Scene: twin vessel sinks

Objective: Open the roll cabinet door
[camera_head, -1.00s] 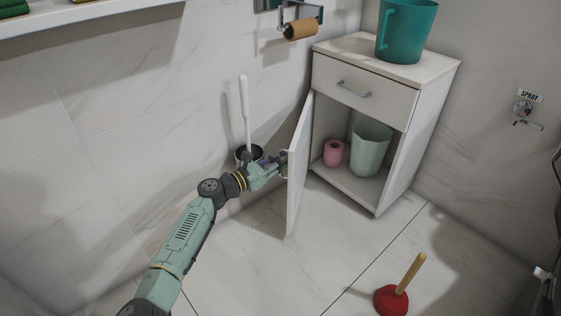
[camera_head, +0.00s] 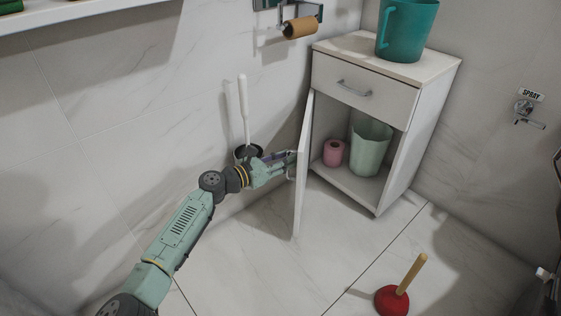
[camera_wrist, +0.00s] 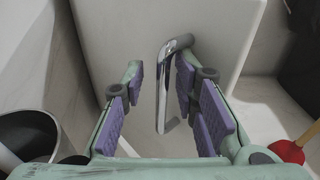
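The white cabinet door (camera_head: 301,190) stands swung well out on its left side, and the compartment behind it is exposed in the head view. My gripper (camera_head: 290,160) is at the wall-facing side of the door, close to its free edge. In the wrist view the door's outer face (camera_wrist: 120,35) fills the upper middle. Its metal handle (camera_wrist: 162,85) lies between the two purple-padded fingers of my gripper (camera_wrist: 168,85), nearer the right finger. The fingers are spread, with a clear gap to the left of the handle. Whether the right finger touches the handle is unclear.
A toilet brush in a dark holder (camera_head: 249,152) stands close beside my gripper by the wall. The cabinet (camera_head: 400,160) holds a pink roll (camera_head: 333,153) and a pale green bin (camera_head: 370,148). A red plunger (camera_head: 391,300) stands on the floor at front right.

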